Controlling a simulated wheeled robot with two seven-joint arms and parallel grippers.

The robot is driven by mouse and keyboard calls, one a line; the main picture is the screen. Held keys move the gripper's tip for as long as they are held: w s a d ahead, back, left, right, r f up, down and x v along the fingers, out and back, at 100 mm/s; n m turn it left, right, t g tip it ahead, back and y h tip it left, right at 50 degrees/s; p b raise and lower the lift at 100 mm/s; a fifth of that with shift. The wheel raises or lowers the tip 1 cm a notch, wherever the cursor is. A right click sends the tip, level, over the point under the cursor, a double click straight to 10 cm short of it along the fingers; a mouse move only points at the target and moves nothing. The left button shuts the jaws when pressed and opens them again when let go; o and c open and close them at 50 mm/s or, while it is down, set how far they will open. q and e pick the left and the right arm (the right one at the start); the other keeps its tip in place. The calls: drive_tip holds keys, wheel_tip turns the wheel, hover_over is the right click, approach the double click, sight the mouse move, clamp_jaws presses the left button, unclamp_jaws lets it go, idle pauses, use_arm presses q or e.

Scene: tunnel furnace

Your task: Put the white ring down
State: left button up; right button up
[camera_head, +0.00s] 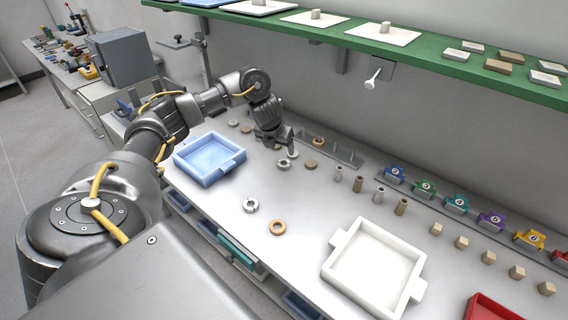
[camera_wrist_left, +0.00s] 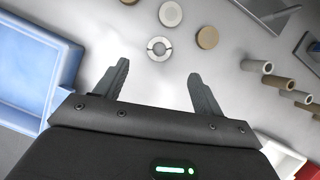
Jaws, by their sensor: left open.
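A white ring (camera_head: 283,165) lies flat on the bench, just in front of my left gripper (camera_head: 275,143). In the left wrist view the white ring (camera_wrist_left: 151,52) lies beyond the tips of my open left gripper (camera_wrist_left: 158,76), centred across the gap and clear of both fingers. Nothing is between the fingers. A second whitish ring (camera_head: 250,205) and an orange ring (camera_head: 277,227) lie nearer on the bench. My right gripper is in neither view.
A white disc (camera_wrist_left: 171,14) and a tan disc (camera_wrist_left: 208,38) lie close to the ring. A blue tray (camera_head: 207,174) stands left, a white tray (camera_head: 337,279) at front right. A pegged rack (camera_head: 346,157) holding an orange ring stands behind. Several small cylinders stand right; open bench lies between.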

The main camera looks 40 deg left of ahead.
use_arm(q)
approach(285, 164)
drive_tip(key=shift+w+a+f, duration=0.15)
drive_tip(key=shift+w+f, duration=0.05)
drive_tip(key=shift+f, duration=0.7)
drive_tip(key=p+x, duration=0.1)
drive_tip(key=x, duration=0.3)
drive_tip(key=shift+w+f, duration=0.2)
drive_tip(key=shift+f, duration=0.05)
drive_tip(key=c, duration=1.1)
drive_tip(key=shift+c, duration=0.2)
drive_tip(key=shift+r, duration=0.15)
